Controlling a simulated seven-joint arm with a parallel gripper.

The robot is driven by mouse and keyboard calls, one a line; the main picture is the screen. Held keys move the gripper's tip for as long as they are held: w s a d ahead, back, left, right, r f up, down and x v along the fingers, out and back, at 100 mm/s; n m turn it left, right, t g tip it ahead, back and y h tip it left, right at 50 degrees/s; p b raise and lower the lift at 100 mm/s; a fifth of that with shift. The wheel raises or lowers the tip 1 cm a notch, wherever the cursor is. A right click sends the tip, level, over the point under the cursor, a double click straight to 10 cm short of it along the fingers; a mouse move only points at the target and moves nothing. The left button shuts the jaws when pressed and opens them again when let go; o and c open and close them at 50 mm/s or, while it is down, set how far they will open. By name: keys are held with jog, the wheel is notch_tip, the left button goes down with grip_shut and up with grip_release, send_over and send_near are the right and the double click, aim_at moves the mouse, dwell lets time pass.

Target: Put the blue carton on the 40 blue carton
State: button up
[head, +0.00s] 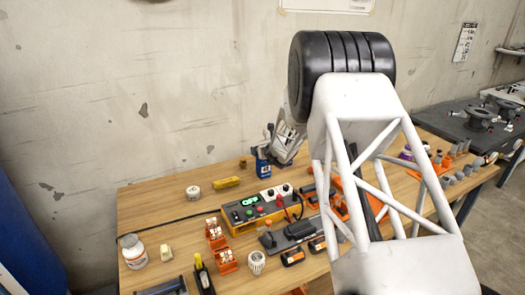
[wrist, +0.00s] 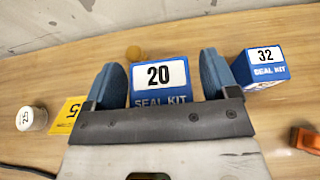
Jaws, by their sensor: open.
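A blue carton marked 20 SEAL KIT (wrist: 160,76) shows between the two blue fingers of my open gripper (wrist: 165,78) in the wrist view. Its lower part is hidden by the gripper body, and I cannot tell whether the fingers reach down beside it. A second blue carton, marked 32 (wrist: 264,66), stands to the right, outside the right finger. In the head view, one blue carton (head: 263,168) stands near the back of the bench, by my gripper (head: 281,143). No carton marked 40 is in sight.
A white jar (head: 193,192) and a yellow block (head: 227,183) lie left of the cartons. A small yellow-brown cylinder (wrist: 134,52) stands behind the 20 carton. A control box (head: 262,209) and orange parts fill the bench front. The back left of the bench (head: 150,205) is clear.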

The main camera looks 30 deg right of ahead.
jog(key=v, duration=1.2)
dwell(0.3)
dwell(0.5)
jog(key=s+a+r+n+g+y, duration=0.1)
jog(key=s+a+r+n+y, duration=0.1)
jog(key=s+a+r+n, duration=0.4)
jog(key=s+a+r+n+g+y, duration=0.1)
jog(key=a+r+n+y, duration=0.2)
jog(key=a, duration=0.5)
jog(key=s+a+r+n+g+y, duration=0.1)
jog(key=s+a+r+n+g, duration=0.1)
jog(key=s+a+r+n, duration=0.35)
jog(key=s+a+r+n+g, duration=0.25)
jog(key=s+a+n, duration=0.35)
jog(key=s, duration=0.3)
jog(key=s+a+r+n+g, duration=0.1)
jog(key=s+a+n+g, duration=0.2)
jog(key=s+a+n, duration=0.55)
jog(key=s+d+n+h, duration=0.2)
jog(key=s+n+h, duration=0.1)
jog(key=s, duration=0.5)
jog(key=s+d+n+g+h, duration=0.1)
jog(key=s+d+n+h, duration=0.2)
jog(key=s, duration=0.6)
jog(key=shift+d+f+n, duration=0.2)
jog(key=shift+f+n, duration=0.2)
jog(key=shift+f, duration=0.05)
